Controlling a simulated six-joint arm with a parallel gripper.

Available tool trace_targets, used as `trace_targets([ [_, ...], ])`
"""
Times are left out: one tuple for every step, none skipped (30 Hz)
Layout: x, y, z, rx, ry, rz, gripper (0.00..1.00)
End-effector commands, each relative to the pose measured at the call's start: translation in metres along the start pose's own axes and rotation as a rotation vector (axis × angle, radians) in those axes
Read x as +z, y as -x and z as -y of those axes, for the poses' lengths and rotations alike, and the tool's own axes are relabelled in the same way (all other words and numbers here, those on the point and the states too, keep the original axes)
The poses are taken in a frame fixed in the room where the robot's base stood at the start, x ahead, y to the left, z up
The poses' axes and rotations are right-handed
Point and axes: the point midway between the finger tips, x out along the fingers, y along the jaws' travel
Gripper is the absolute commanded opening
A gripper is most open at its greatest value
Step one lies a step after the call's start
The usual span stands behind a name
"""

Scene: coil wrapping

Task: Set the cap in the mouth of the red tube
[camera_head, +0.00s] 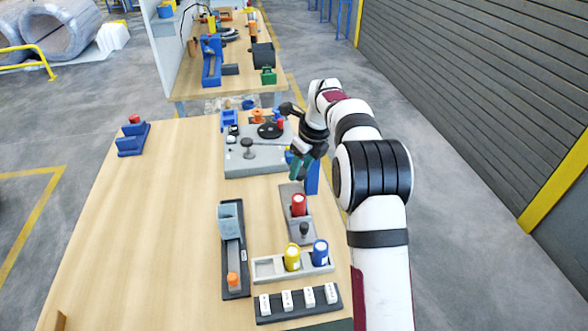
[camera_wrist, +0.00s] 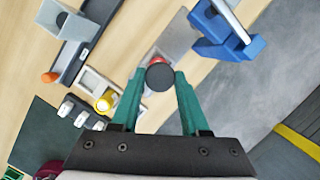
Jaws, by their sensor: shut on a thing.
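The red tube (camera_head: 299,205) stands upright in a grey holder (camera_head: 290,191) on the right side of the table. My gripper (camera_head: 297,174) is above and a little behind it, green fingers pointing down. In the wrist view my gripper (camera_wrist: 160,78) is shut on the cap (camera_wrist: 160,77), a dark round disc between the green fingertips. The red tube (camera_wrist: 154,61) shows partly behind the cap, which hides most of it. The cap looks apart from the tube in the head view, though it is hard to make out there.
A dark knob (camera_head: 304,230) stands in front of the red tube. A yellow tube (camera_head: 292,257) and a blue tube (camera_head: 320,252) sit in a pale tray. A blue stand (camera_wrist: 228,35) is close beside the gripper. The table's left half is mostly clear.

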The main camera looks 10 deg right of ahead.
Motion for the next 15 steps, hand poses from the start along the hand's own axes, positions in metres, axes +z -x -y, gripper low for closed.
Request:
trace_targets([
  [0.000, -0.001, 0.000, 0.000, 0.000, 0.000, 0.00],
  [-0.001, -0.002, 0.000, 0.000, 0.001, 0.000, 0.00],
  [-0.001, -0.005, 0.000, 0.000, 0.001, -0.001, 0.00],
  [-0.002, -0.007, 0.000, 0.000, 0.001, -0.001, 0.00],
  [-0.003, -0.010, 0.000, 0.001, 0.001, -0.002, 0.00],
  [-0.004, -0.015, 0.000, 0.001, 0.001, -0.002, 0.00],
  [-0.005, -0.019, 0.000, 0.001, 0.001, -0.002, 0.00],
  [-0.006, -0.023, 0.000, 0.002, 0.000, -0.002, 0.00],
  [-0.008, -0.028, -0.001, 0.002, 0.001, -0.002, 0.00],
  [-0.009, -0.032, -0.001, 0.002, 0.001, -0.003, 0.00],
  [-0.010, -0.035, 0.000, 0.001, 0.002, -0.002, 0.00],
  [-0.011, -0.039, 0.000, 0.001, 0.001, -0.001, 0.00],
  [-0.011, -0.042, 0.000, 0.001, 0.001, -0.001, 0.00],
  [-0.012, -0.045, 0.000, 0.001, 0.001, -0.001, 0.00],
  [-0.013, -0.048, 0.000, 0.002, 0.001, -0.001, 0.00],
])
